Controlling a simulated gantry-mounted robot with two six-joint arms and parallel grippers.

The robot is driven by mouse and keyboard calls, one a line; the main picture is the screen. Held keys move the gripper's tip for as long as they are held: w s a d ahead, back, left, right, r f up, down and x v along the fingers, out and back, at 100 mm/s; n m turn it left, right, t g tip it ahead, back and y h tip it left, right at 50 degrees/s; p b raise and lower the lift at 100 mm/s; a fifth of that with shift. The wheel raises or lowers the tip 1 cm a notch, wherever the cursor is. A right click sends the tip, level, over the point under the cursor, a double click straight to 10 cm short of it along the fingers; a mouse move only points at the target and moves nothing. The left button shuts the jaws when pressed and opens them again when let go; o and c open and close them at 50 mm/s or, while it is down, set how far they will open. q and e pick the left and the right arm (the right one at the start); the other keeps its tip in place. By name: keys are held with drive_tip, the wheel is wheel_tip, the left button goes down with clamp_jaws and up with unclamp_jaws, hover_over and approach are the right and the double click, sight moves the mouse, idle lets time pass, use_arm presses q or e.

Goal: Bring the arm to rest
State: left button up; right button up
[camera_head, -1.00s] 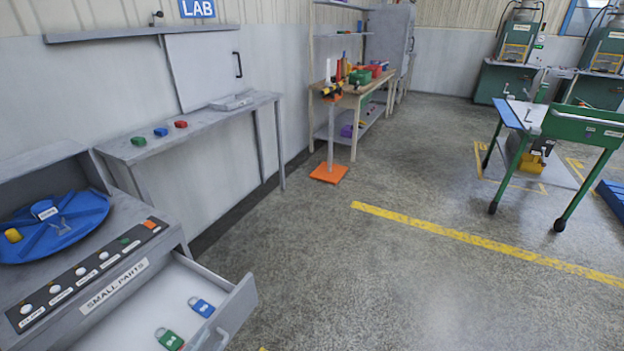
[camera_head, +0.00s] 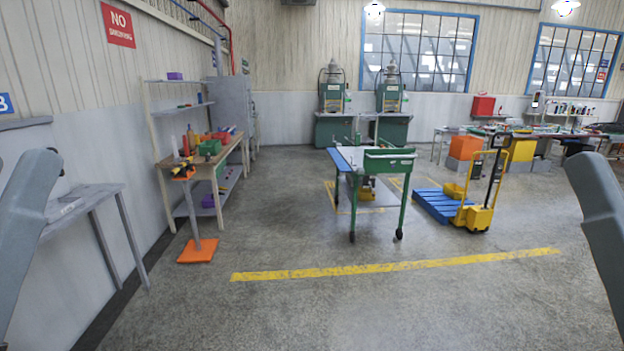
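My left arm shows as a grey link at the left edge of the head view, and my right arm as a grey link at the right edge. Both links are raised and cut off by the frame. Neither gripper is in view, so I cannot see their fingers or whether they hold anything. No hose can be made out clearly in this view.
A grey side table (camera_head: 80,206) stands at left. An orange-based stand (camera_head: 197,250) is beside a wooden shelf bench (camera_head: 225,160). A green wheeled table (camera_head: 388,162) and a yellow pallet truck (camera_head: 478,216) stand ahead. The floor (camera_head: 380,310) in front is open.

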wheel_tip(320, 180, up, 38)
drive_tip(key=p, duration=3.8)
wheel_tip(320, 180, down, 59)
drive_tip(key=b, duration=5.9)
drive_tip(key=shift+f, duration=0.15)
